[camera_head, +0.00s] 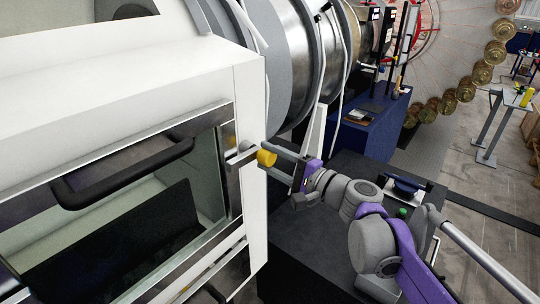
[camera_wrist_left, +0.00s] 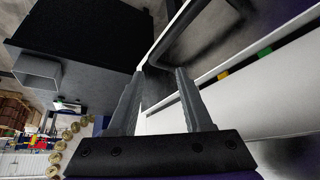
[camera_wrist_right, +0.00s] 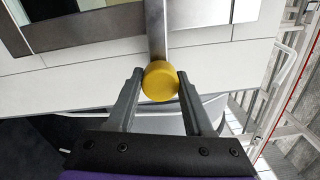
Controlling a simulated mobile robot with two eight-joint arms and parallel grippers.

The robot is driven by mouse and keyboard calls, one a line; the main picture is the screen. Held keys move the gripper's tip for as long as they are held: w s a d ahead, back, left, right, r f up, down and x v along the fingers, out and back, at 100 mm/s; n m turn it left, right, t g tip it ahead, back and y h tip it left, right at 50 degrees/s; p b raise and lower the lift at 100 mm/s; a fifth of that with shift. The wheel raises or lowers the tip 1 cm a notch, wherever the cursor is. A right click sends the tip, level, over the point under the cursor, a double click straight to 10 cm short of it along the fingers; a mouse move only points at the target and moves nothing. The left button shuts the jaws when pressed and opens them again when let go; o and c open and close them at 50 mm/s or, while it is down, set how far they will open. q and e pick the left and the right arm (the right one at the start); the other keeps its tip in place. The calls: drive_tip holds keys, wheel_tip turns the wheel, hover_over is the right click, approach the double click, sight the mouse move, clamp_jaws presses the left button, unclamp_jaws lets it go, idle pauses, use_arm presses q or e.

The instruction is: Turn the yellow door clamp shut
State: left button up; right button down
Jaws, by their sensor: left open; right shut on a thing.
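The yellow door clamp (camera_head: 266,158) is a round yellow knob on a short metal bar at the right edge of the glazed door (camera_head: 168,140). The bar reaches from the door's metal frame over the white casing. In the right wrist view the yellow knob (camera_wrist_right: 160,83) sits between my fingertips, with the bar running up behind it. My right gripper (camera_head: 277,161) is shut on this knob, coming from the right. My left gripper (camera_wrist_left: 161,72) shows only in its wrist view, open and empty, near a white panel and a dark handle.
A black bar handle (camera_head: 122,172) stands out from the door. A large metal drum (camera_head: 293,60) rises behind the white casing (camera_head: 251,100). A dark grey surface (camera_head: 300,235) lies below my right arm. Small yellow (camera_wrist_left: 222,76) and green (camera_wrist_left: 265,52) patches show in the left wrist view.

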use_arm(q)
drive_tip(key=shift+w+r, duration=0.1)
use_arm(e)
drive_tip(key=shift+n, duration=0.5)
drive_tip(key=shift+c, duration=1.4)
unclamp_jaws()
use_arm(q)
drive_tip(key=shift+s+f+b, duration=0.55)
drive_tip(key=shift+f, duration=0.3)
use_arm(e)
drive_tip(key=v, duration=1)
drive_tip(key=shift+s+d, duration=0.25)
drive_tip(key=shift+d, duration=0.05)
